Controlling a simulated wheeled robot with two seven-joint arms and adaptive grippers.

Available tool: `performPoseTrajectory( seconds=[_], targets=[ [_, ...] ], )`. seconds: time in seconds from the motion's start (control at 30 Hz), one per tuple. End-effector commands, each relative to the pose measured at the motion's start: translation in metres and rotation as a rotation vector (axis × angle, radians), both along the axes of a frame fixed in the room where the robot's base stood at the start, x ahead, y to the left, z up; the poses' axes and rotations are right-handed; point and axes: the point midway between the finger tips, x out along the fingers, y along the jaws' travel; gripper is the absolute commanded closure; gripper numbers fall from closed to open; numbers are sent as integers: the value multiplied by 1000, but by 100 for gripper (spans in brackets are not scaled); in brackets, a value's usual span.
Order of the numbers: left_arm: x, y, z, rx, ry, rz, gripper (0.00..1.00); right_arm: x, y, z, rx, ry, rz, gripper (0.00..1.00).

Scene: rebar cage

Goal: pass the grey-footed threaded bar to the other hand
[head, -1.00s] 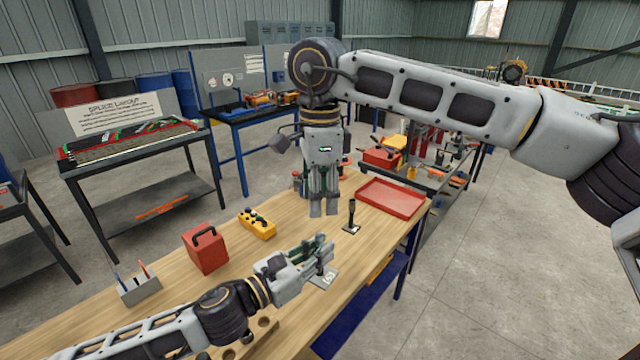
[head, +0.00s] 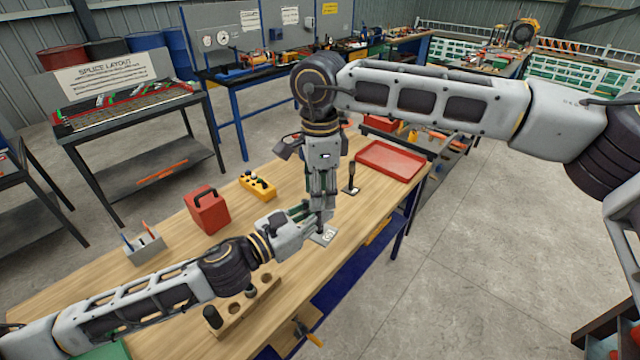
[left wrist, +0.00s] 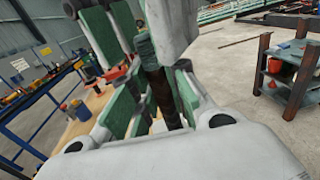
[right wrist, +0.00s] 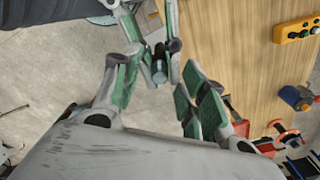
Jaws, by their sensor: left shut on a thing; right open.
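The threaded bar is dark and upright; it shows in the left wrist view (left wrist: 162,92) and end-on in the right wrist view (right wrist: 158,68). Its grey foot plate (head: 324,236) shows below the grippers; I cannot tell whether it touches the table. My left gripper (head: 306,218) is shut on the bar from the side. My right gripper (head: 323,204) points down from above, open, its fingers close to the left fingers. In the right wrist view its two green-padded fingers (right wrist: 160,78) stand apart on either side of the bar. The grippers hide most of the bar in the head view.
Another dark bar (head: 351,178) stands on the wooden table behind the grippers, near a red tray (head: 391,160). A yellow button box (head: 258,185), red box (head: 208,210), pen holder (head: 145,246) and wooden hole block (head: 250,303) are to the left and front.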

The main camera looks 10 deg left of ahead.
Motion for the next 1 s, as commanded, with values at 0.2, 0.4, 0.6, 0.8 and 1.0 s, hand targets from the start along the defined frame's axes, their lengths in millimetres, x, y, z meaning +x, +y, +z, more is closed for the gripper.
performPoseTrajectory(
  seconds=[0.2, 0.4, 0.6, 0.8, 1.0],
  targets=[
    [0, 0, 2, -1, -3, -1, 100, 0, 0, 0, 0, 0, 0, 58],
    [0, 0, 2, -1, -3, -1, 100, 0, 0, 0, 0, 0, 0, 83],
    [0, 0, 2, -1, -3, -1, 100, 0, 0, 0, -1, 0, 0, 100],
    [0, 0, 2, -1, -3, -1, 78, 1, 0, 1, 0, -2, -1, 100],
    [0, 0, 1, 0, -1, 0, 59, 1, 0, 1, 0, -1, -1, 100]
  ],
)
